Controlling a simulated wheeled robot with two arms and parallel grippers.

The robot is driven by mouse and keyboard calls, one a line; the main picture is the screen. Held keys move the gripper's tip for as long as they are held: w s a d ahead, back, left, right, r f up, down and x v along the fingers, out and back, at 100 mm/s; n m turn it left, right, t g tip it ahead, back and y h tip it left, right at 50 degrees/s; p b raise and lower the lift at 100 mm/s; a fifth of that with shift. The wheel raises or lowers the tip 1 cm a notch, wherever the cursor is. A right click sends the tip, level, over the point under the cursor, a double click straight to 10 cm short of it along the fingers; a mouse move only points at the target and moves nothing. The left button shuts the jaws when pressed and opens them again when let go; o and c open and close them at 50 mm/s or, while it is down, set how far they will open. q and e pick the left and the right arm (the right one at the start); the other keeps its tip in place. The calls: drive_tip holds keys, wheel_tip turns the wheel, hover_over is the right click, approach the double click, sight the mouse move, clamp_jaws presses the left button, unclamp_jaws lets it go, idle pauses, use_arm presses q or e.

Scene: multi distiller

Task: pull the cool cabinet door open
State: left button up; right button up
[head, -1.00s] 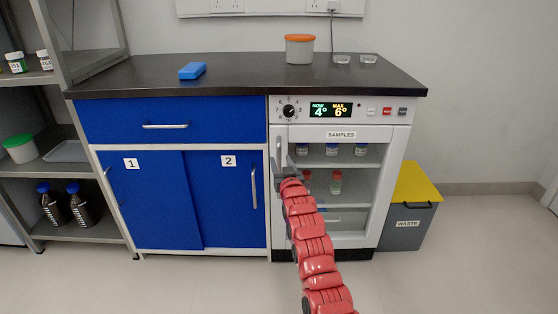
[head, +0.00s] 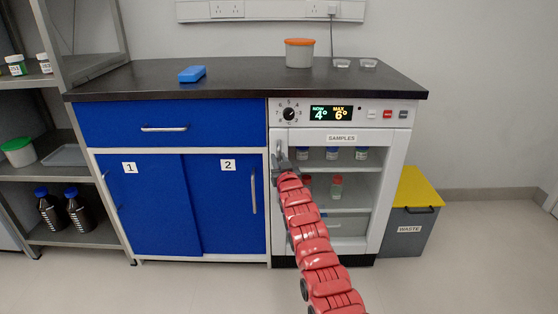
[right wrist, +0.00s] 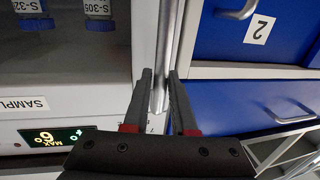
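The cool cabinet (head: 395,190) is the white unit at right, with a glass-fronted door. Its door looks shut in the head view. The vertical grey door handle (head: 279,148) is at the door's upper left edge; it also shows in the right wrist view (right wrist: 161,88). My right gripper (head: 279,164) is at the handle. In the right wrist view its two dark fingers (right wrist: 160,80) stand apart, one on each side of the handle; firm contact on both sides is not visible. My left gripper is not in view.
Blue cupboards (head: 150,210) with handles stand directly left of the cabinet. A grey waste bin (head: 408,230) with a yellow lid stands to its right. A tub (head: 299,55) and a blue box (head: 191,74) are on the dark worktop (head: 240,75). Floor in front is clear.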

clamp_jaws()
idle(1.1)
